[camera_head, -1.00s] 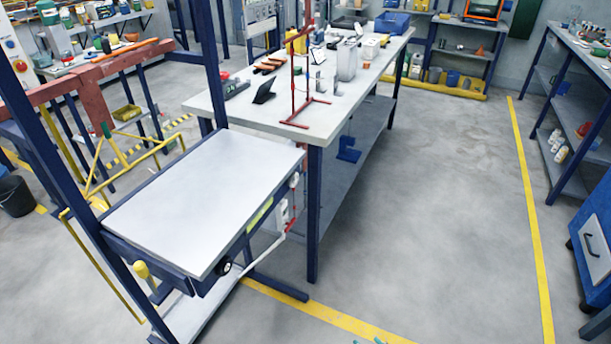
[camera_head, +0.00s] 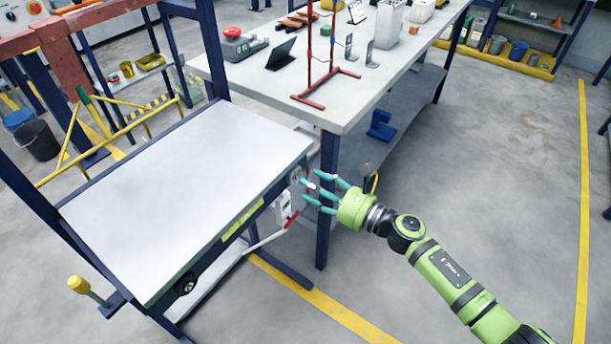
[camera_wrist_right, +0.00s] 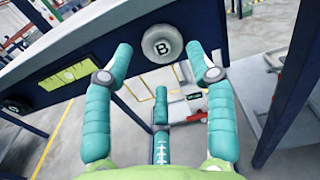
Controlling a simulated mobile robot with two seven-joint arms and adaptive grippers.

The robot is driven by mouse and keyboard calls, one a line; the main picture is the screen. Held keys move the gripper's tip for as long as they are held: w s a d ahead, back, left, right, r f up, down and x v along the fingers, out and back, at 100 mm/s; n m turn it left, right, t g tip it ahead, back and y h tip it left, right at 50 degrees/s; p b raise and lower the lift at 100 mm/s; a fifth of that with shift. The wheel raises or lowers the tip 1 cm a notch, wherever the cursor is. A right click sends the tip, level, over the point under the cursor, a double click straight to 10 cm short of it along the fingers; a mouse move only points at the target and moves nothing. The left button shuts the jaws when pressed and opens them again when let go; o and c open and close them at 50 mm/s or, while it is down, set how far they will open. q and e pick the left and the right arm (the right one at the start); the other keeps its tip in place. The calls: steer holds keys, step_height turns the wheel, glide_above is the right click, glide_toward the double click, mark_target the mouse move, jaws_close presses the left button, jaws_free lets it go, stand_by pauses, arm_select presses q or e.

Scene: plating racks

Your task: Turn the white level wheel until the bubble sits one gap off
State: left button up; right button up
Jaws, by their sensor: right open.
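The pale wheel marked "B" (camera_wrist_right: 162,46) is on the side of the white-topped table (camera_head: 190,175); it looks light grey in the right wrist view. In the head view, the wheel (camera_head: 296,174) is at the right end of that side. A yellow-green level strip (camera_head: 242,220) lies along the same side; it also shows in the right wrist view (camera_wrist_right: 68,76), but I cannot make out its bubble. My right gripper (camera_head: 312,188) is open in front of the wheel. Its teal fingers (camera_wrist_right: 160,72) spread around the wheel in the picture, apparently without touching it. My left gripper is out of view.
A black wheel (camera_head: 185,284) is at the near end of the same side. A blue table leg (camera_head: 327,200) and a workbench (camera_head: 262,82) with a red stand (camera_head: 325,85) stand close behind my gripper. A red-and-white bar (camera_head: 270,237) runs below. Floor on the right is clear.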

mark_target(297, 177)
steer(key=shift+x, duration=1.2)
steer(key=shift+w+a+f, duration=0.1)
steer(key=shift+w+a, duration=0.1)
steer(key=shift+w, duration=0.1)
steer(key=c, duration=0.9)
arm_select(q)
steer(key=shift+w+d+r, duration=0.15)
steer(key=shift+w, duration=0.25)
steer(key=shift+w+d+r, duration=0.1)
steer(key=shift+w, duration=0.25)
arm_select(e)
steer(key=shift+o, duration=0.2)
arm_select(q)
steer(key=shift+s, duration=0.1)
arm_select(e)
steer(key=shift+m, duration=0.3)
